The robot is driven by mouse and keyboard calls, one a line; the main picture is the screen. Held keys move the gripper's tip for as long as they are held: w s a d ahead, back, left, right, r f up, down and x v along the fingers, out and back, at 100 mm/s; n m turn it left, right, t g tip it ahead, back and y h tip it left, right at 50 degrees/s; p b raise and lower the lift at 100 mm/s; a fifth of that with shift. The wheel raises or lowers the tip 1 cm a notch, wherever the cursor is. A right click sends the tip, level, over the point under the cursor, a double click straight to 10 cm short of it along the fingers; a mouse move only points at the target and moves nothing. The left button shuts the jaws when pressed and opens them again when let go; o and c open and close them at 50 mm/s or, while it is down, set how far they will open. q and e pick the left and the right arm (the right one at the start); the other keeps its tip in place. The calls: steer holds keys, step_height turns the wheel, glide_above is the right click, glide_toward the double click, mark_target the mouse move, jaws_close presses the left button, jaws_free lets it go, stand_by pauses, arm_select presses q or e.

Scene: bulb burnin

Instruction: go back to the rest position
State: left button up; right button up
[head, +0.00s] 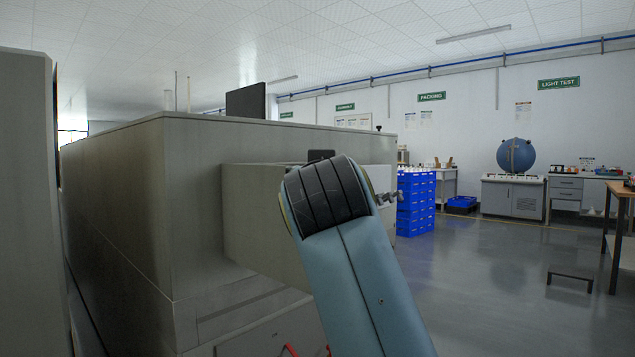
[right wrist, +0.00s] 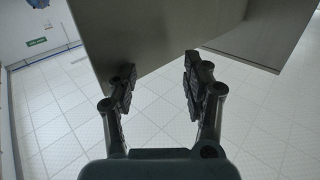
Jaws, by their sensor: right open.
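My right arm rises from the bottom right of the head view, and its black-banded joint stands in front of a grey machine. Part of my right gripper (head: 386,198) sticks out just right of that joint; the rest is hidden behind it. In the right wrist view my right gripper (right wrist: 158,84) is open, its two dark fingers wide apart with nothing held between them. Ceiling tiles and a grey panel show behind the fingers. My left gripper is in neither view.
The large grey machine (head: 200,150) with a protruding box (head: 255,205) fills the left and middle, close to my right arm. Blue stacked crates (head: 416,205) stand beyond. A small dark stool (head: 570,275) stands at right. The grey floor (head: 490,290) is mostly clear.

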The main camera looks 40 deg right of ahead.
stand_by(0.4)
steer(key=w+a+f+n+g+y+p, duration=0.1)
steer(key=w+a+f+n+y, duration=0.15)
steer(key=f, duration=0.85)
steer(key=w+a+f+n+g+y+p, duration=0.1)
steer(key=w+a+f+n+y, duration=0.15)
steer(key=f, duration=0.85)
steer(key=s+a+f+n+g+y+p, duration=0.1)
steer(key=s+f, duration=0.3)
steer(key=f, duration=0.5)
steer(key=s+a+f+n+g+y, duration=0.1)
steer(key=s+f+g, duration=0.15)
steer(key=f, duration=0.55)
steer(key=s+f+n+g+y+p, duration=0.1)
steer(key=s+f, duration=0.3)
steer(key=f, duration=0.5)
steer(key=s+f+g+y+p, duration=0.1)
steer(key=s+f+g, duration=0.1)
steer(key=s+f, duration=0.75)
steer(key=s+f+g+y, duration=0.1)
steer(key=s+f+g, duration=0.1)
steer(key=s+f, duration=0.8)
steer(key=s+d+g, duration=0.1)
steer(key=s+g, duration=0.1)
steer(key=s, duration=1.1)
steer(key=s+d+f+g+p, duration=0.1)
steer(key=s+d, duration=0.1)
steer(key=s, duration=1.2)
steer(key=shift+f+g, duration=0.3)
steer(key=shift+g, duration=0.05)
